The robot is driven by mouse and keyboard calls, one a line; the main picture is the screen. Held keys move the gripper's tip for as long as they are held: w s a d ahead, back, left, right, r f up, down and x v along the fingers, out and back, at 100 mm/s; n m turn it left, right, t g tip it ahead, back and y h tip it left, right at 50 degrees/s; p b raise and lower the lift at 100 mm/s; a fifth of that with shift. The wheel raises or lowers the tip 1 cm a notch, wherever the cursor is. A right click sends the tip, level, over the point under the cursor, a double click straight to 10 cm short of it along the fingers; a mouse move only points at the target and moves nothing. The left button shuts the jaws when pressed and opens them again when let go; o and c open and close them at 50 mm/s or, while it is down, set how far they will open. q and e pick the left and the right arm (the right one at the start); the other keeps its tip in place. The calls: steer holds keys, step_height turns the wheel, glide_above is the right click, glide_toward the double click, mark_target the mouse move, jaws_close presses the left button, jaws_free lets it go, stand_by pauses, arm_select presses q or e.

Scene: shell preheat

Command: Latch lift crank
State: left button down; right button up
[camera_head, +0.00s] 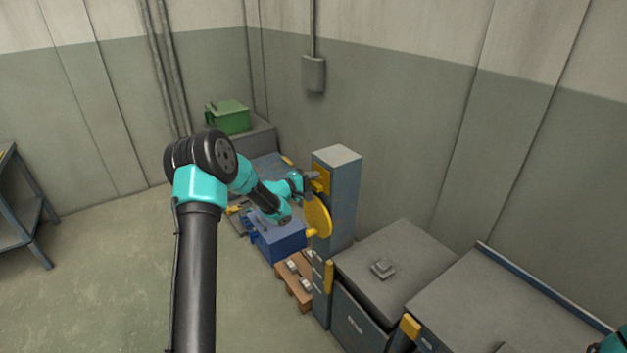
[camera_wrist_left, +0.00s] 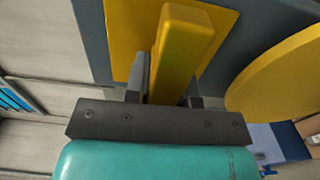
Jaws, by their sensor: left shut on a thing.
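The lift crank shows as a yellow disc (camera_head: 318,215) on the side of a blue-grey post (camera_head: 343,200); part of the disc fills the right of the left wrist view (camera_wrist_left: 285,75). A yellow plate (camera_wrist_left: 128,30) is fixed to the post above the disc. A yellow bar (camera_wrist_left: 183,45) stands out in front of this plate. My left gripper (camera_head: 312,178) is at the post beside the plate. In the left wrist view its fingers (camera_wrist_left: 166,88) are shut on the yellow bar, one on each side. Whether this bar is the latch is unclear. My right gripper is out of view.
A blue box (camera_head: 278,240) and a wooden pallet (camera_head: 292,284) lie below the crank. Grey cabinets (camera_head: 400,250) stand right of the post. A green box (camera_head: 228,117) sits at the back. The floor (camera_head: 100,270) at the left is clear.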

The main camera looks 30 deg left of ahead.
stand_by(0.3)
arm_select(q)
steer(key=c, duration=1)
jaws_free()
steer(key=shift+o, duration=0.2)
steer(key=v, duration=1.7)
steer(key=shift+s+a, duration=0.2)
steer(key=s+d+f+m+g+y, duration=0.2)
steer(key=d+f+g, duration=0.1)
steer(key=d+f, duration=0.6)
steer(key=s+d+f+m+g+y, duration=0.1)
steer(key=d+f+m+g, duration=0.15)
steer(key=d+f, duration=0.6)
steer(key=s+d+f+m+g, duration=0.3)
steer(key=s+d+f+g, duration=0.2)
steer(key=s, duration=0.5)
steer(key=s+d+f+m+g, duration=0.3)
steer(key=s+d+f+g, duration=0.2)
steer(key=s+d, duration=0.3)
steer(key=s, duration=0.3)
steer(key=shift+f+m+y, duration=0.25)
steer(key=shift+m+y, duration=0.05)
steer(key=shift+m, duration=0.05)
